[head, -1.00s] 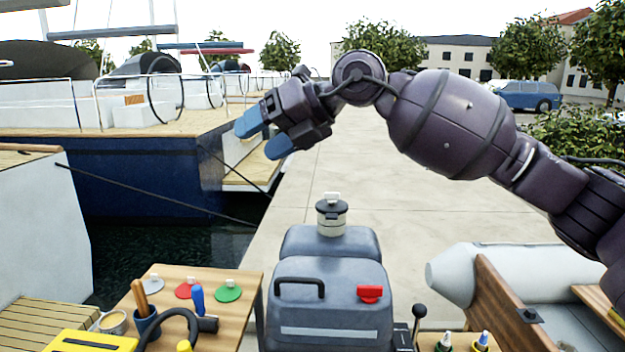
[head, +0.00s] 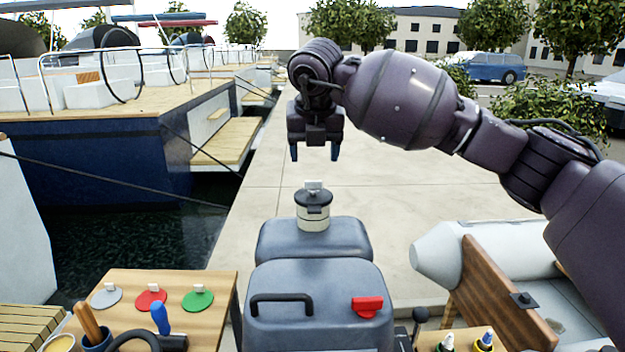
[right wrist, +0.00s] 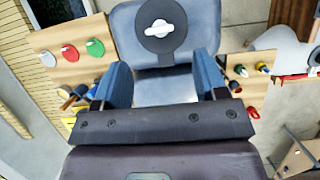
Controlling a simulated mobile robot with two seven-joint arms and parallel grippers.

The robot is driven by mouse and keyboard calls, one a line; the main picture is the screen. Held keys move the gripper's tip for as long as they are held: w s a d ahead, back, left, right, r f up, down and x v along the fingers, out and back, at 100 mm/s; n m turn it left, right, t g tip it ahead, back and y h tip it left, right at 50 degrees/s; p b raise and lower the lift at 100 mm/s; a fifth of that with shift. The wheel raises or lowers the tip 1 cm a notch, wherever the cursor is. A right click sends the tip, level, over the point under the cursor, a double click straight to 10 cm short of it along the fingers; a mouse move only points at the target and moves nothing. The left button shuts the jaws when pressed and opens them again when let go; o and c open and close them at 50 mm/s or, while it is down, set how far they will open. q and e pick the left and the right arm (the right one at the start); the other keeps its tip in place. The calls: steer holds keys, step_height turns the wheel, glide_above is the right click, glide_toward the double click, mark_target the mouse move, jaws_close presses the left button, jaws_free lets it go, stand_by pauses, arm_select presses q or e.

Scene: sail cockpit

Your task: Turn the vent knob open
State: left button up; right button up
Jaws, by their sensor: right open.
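A black cap (head: 313,200) with a white knob (head: 313,186) on top sits on a pale neck of the grey-blue tank (head: 310,240). In the right wrist view the white knob (right wrist: 157,29) is a bar lying across the round black cap (right wrist: 160,44), left to right. A red knob (head: 366,306) is on the nearer part of the tank. I cannot tell by a label which is the vent knob. My right gripper (head: 314,153) is open and empty, fingers pointing down, above the white knob and apart from it. My left gripper is not in view.
A wooden table at left (head: 150,285) holds grey, red and green discs with white knobs, and tools in a cup. A black handle (head: 281,303) rises from the tank. A grey inflatable boat (head: 437,258) lies right. The space around the cap is clear.

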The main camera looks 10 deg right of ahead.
mark_target(314, 181)
steer(key=b+x, duration=0.1)
steer(key=x, duration=0.5)
steer(key=shift+w+f, duration=0.1)
steer(key=shift+f, duration=0.05)
steer(key=shift+w+f, duration=0.3)
steer(key=shift+f, duration=0.4)
steer(key=shift+c, duration=0.3)
